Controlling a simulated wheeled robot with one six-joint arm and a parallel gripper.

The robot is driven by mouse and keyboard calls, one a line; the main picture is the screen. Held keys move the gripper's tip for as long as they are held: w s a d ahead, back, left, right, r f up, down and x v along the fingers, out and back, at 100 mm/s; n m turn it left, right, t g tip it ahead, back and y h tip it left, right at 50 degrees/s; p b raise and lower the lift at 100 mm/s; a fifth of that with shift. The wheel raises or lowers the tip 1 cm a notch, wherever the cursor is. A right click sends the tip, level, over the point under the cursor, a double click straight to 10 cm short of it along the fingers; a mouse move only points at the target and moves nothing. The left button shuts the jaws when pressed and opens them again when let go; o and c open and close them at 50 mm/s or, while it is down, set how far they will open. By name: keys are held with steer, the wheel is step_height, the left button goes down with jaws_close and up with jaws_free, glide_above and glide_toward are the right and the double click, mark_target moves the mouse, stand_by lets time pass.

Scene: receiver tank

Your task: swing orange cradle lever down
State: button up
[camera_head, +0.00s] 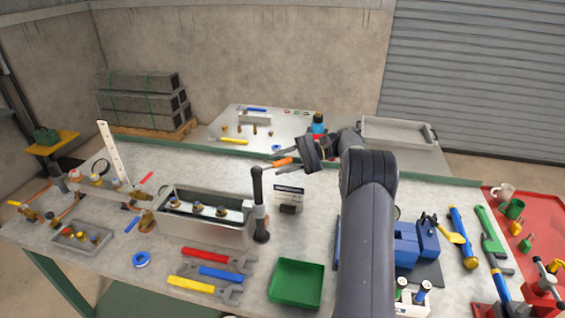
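The orange lever (282,161) sticks out sideways to the right from the top of a black upright post (261,205) at the right end of the grey tank (205,229). It stands about level, a little raised at its outer end. My gripper (281,162) comes in from the right, with one finger above the orange grip and one below it. The fingers look spread, with small gaps to the grip. Contact is too small to make out. The cradle under the lever is hard to make out.
A small dark box with a label (289,197) stands right of the post. A green tray (296,284) and red, blue and yellow wrenches (214,272) lie in front. A blue vise (415,243) stands right of my arm. The bench between tank and back edge is mostly clear.

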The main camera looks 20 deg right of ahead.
steer(key=v, duration=0.6)
steer(key=shift+d+r, duration=0.15)
steer(key=shift+r, duration=0.1)
steer(key=shift+d+p, duration=0.3)
steer(key=shift+d, duration=0.25)
steer(key=shift+a+f, duration=0.1)
steer(key=shift+a+f+b, duration=0.1)
steer(key=shift+a+b, duration=0.1)
steer(key=shift+b, duration=0.1)
steer(key=x, duration=0.6)
steer(key=shift+a, duration=0.45)
steer(key=shift+d+t, duration=0.1)
steer(key=shift+t, duration=0.2)
steer(key=shift+s+m, duration=0.2)
steer(key=shift+m, duration=0.1)
